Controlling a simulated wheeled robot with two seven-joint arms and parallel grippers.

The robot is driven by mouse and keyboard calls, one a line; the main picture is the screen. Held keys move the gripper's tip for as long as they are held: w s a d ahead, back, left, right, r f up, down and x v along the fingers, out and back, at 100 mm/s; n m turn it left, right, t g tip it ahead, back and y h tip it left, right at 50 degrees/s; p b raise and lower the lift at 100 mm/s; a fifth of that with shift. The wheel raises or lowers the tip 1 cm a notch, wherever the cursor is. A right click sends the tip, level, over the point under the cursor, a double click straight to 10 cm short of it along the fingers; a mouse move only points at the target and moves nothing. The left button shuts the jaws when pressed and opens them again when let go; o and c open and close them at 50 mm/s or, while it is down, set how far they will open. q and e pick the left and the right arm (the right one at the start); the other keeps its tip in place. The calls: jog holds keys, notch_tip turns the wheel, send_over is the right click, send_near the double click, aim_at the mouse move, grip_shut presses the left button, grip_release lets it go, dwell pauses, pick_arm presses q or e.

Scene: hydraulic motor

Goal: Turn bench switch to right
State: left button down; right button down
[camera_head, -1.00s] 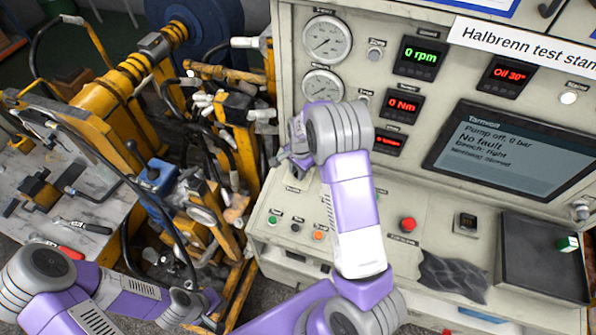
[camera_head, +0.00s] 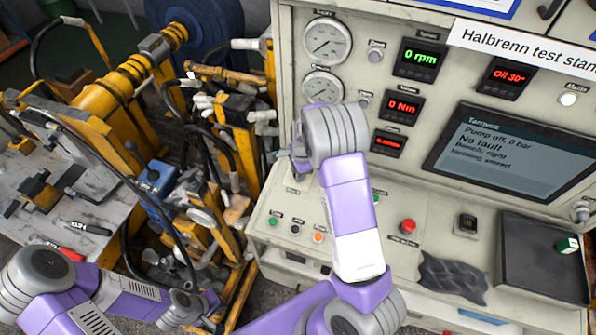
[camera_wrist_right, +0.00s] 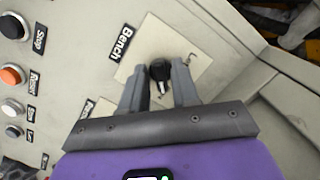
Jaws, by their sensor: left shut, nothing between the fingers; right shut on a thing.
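The bench switch (camera_wrist_right: 160,70) is a black knob on a pale plate beside the "Bench" label (camera_wrist_right: 124,43) in the right wrist view. My right gripper (camera_wrist_right: 158,85) has one finger on each side of it and is shut on it. In the head view the switch is hidden behind my right wrist, and the right fingertips (camera_head: 283,155) barely show at its left. The screen (camera_head: 515,152) reads "Pump off, 0 bar", "No fault", "Bench: right". My left gripper (camera_head: 208,312) is low at the left, away from the panel, shut and empty.
A red button (camera_head: 408,226), smaller buttons and a black tray (camera_head: 540,285) with a green-and-white piece are on the console ledge. A dark cloth (camera_head: 450,277) lies beside the tray. Yellow machinery and hoses (camera_head: 110,90) crowd the left. A workbench (camera_head: 85,215) holds tools.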

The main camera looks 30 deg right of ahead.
jog(key=shift+w+r, duration=0.1)
jog(key=c, duration=1.1)
grip_release()
jog(key=shift+c, duration=0.2)
notch_tip(320, 180, up, 8)
jog(key=s, duration=0.1)
jog(key=shift+f, duration=0.2)
jog(key=shift+d+f, duration=0.1)
